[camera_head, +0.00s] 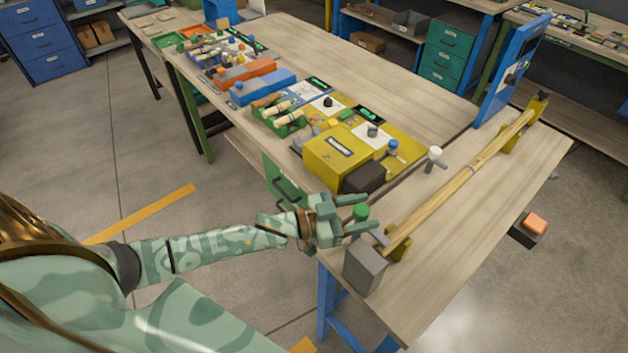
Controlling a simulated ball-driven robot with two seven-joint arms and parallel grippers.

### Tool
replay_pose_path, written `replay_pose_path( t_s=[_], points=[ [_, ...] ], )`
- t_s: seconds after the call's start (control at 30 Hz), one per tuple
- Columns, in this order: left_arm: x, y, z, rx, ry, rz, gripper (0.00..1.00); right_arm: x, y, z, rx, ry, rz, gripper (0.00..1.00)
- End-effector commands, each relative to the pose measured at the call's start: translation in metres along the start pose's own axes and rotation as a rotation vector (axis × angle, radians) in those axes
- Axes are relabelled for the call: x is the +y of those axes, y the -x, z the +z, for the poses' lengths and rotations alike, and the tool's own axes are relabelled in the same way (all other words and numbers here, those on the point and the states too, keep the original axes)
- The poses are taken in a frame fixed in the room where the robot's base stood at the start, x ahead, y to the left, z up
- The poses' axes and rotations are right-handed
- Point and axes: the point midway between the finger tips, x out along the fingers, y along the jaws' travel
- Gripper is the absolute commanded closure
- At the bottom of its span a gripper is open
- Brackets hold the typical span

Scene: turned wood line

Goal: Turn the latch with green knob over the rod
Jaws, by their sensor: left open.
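The green knob (361,212) of the latch shows near the front end of the rod, above a grey block (364,270). A short grey part, maybe the latch arm, shows beside it but is mostly hidden. The long pale wooden rod (465,175) lies across yellow supports, its near support (398,242) just right of the grey block. My left gripper (368,213) is open, its two fingers reaching in from the left, one on each side of the green knob. Whether they touch it I cannot tell. My right gripper is not in view.
A white-knobbed peg (435,154) stands beside the rod's left side. A yellow box (342,157) and a blue-knobbed piece (393,147) stand on the bench to the left. A blue upright panel (510,70) stands at the far end. The bench right of the rod is clear.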

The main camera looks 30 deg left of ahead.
Motion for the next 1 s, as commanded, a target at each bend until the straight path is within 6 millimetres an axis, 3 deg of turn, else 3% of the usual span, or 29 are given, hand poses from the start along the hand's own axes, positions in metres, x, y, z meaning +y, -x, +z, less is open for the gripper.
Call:
replay_pose_path(
  t_s=[0.17,0.4,0.6,0.8,1.0],
  points=[
    [0.0,0.029,0.001,-0.005,0.001,0.0,0.47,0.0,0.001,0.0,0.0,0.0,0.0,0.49],
    [0.0,0.096,0.002,-0.006,0.0,0.0,0.47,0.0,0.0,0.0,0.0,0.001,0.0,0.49],
    [0.001,0.139,0.001,-0.004,0.0,0.0,0.47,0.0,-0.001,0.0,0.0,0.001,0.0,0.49],
    [0.0,0.158,0.0,0.0,0.0,-0.001,0.47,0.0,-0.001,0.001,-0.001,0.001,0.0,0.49],
    [0.0,0.161,0.0,0.002,0.0,0.0,0.47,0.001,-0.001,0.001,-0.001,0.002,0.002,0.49]
  ],
)
